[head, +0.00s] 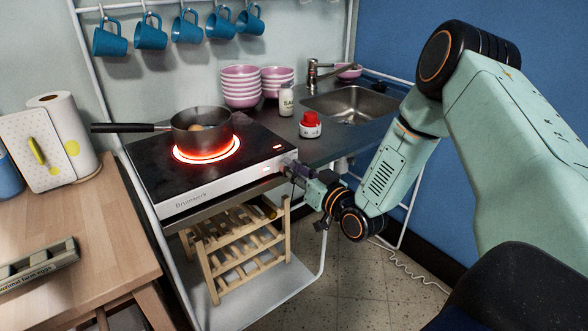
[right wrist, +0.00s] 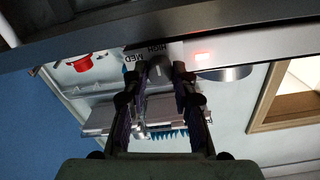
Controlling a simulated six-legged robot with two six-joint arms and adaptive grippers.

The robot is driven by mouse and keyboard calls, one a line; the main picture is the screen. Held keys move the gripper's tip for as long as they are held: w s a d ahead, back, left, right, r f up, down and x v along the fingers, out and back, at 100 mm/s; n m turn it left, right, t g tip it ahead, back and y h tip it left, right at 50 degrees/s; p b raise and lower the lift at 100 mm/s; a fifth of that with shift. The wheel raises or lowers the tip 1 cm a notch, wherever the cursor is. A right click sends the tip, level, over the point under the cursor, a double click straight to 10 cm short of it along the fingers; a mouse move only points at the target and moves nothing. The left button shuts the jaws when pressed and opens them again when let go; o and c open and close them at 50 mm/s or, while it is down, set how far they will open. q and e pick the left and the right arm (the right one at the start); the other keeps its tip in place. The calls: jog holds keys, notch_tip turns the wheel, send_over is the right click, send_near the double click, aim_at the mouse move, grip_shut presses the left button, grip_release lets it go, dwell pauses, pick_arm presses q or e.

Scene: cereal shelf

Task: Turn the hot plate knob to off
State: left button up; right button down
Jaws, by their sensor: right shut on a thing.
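The hot plate (head: 150,165) is a black slab with a silver front on the counter. Its burner ring (head: 207,150) glows red under a grey pan (head: 202,125) with something round and brownish inside. My right gripper (head: 291,166) is at the right end of the hot plate's front. In the right wrist view its fingers (right wrist: 171,72) are shut on the knob (right wrist: 171,64), mostly hidden between the tips. Upside-down HIGH and MED labels (right wrist: 145,52) show beside it. A red light (right wrist: 202,54) is lit on the front. My left gripper is not in view.
A red-topped timer-like item (head: 310,125), a white shaker (head: 286,102) and pink bowls (head: 241,86) stand behind the hot plate, near the sink (head: 352,104). The pan's handle (head: 125,127) sticks out left. A wooden rack (head: 235,250) is below. Blue mugs (head: 150,33) hang above.

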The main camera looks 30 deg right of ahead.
jog(key=shift+r, duration=0.1)
jog(key=shift+n+p, duration=0.5)
jog(key=shift+n, duration=0.3)
jog(key=n+p, duration=0.1)
jog(key=n, duration=0.1)
jog(key=shift+n+p, duration=0.3)
jog(key=n+p, duration=0.2)
jog(key=n, duration=0.2)
jog(key=shift+p, duration=0.35)
jog(key=shift+n+p, duration=7.25)
jog(key=shift+n, duration=6.55)
jog(key=shift+f, duration=0.2)
